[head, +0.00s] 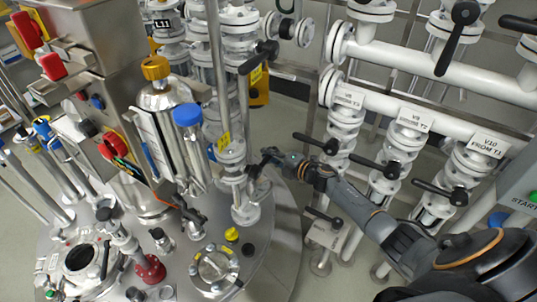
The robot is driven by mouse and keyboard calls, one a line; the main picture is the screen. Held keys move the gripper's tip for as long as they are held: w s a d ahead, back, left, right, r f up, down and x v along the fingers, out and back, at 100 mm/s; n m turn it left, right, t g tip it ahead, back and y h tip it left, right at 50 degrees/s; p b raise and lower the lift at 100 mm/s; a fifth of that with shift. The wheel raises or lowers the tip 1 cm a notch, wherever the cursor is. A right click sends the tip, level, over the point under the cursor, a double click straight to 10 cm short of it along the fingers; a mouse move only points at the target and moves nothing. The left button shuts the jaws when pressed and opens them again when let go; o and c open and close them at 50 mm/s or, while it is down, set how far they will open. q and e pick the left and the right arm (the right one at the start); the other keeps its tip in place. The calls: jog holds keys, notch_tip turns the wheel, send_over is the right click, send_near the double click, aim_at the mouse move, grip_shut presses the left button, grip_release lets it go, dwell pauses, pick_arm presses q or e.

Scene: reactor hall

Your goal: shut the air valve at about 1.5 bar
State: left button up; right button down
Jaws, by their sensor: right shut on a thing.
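My right gripper (267,164) reaches in from the right over the edge of the steel vessel lid (278,235). It is shut on a small dark valve handle at the side of a white flanged valve (237,180), which stands upright on the lid. The black fingers hide most of the handle, so its angle cannot be told. No label naming the air valve is legible on it. I see no pressure reading I can make out. My left gripper is not in view.
White pipes with black-handled valves labelled V9 (415,118) and V10 (486,147) stand at right. A blue-capped steel cylinder (188,125) is close left of the gripper. A round hatch (214,268) and a red fitting (150,268) are on the lid.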

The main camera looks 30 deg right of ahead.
jog(key=shift+s+f, duration=0.25)
jog(key=shift+f, duration=0.2)
jog(key=c, duration=1.4)
grip_release()
jog(key=shift+d, duration=0.1)
jog(key=shift+c, duration=0.2)
jog(key=shift+o, duration=1.3)
jog(key=shift+r, duration=0.1)
jog(key=shift+d+r, duration=0.1)
jog(key=shift+r, duration=0.05)
jog(key=v, duration=1.2)
